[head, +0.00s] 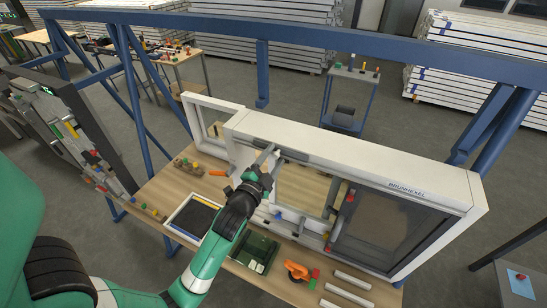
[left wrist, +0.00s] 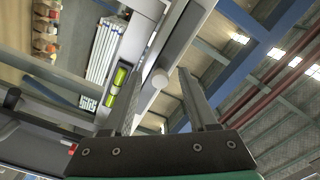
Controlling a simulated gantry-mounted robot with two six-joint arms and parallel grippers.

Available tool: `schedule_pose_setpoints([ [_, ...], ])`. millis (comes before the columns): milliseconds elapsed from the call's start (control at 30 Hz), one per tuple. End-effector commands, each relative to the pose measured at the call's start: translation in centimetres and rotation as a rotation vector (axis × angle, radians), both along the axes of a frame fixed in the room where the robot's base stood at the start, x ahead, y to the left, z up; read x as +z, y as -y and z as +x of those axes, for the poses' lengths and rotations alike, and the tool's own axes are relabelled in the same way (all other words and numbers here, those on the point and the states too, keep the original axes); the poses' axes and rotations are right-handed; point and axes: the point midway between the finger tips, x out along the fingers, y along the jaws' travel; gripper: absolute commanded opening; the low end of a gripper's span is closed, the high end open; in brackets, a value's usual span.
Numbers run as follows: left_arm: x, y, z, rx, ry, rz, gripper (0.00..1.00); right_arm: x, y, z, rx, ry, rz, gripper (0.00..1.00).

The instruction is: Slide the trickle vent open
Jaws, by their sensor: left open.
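The white container frame (head: 350,150) stands upright on the workbench, with a grey strip (head: 300,158) under its top rail that looks like the trickle vent. My left gripper (head: 268,157) is at the left part of this strip, fingers pointing up toward it. I cannot tell whether either finger touches the knob. The gripper partly hides the strip in the head view. My right gripper is not in view.
A blue gantry beam (head: 300,38) crosses behind and above the frame. A dark sliding pane (head: 390,220) fills the frame's right side.

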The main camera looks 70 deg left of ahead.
Motion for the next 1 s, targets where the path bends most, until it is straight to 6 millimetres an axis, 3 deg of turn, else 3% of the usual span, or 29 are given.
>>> schedule_pose_setpoints([
  [167,-0.02,0.02,-0.01,0.0,0.0,0.0,0.57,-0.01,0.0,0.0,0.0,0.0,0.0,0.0],
  [400,-0.02,0.04,-0.03,0.0,0.0,0.0,0.14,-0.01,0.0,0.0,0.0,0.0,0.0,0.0],
  [500,-0.01,0.05,-0.02,0.0,0.0,0.0,0.0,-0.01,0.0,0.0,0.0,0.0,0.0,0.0],
  [1000,0.0,0.07,-0.03,0.0,0.0,0.0,0.0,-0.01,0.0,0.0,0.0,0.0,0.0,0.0],
])
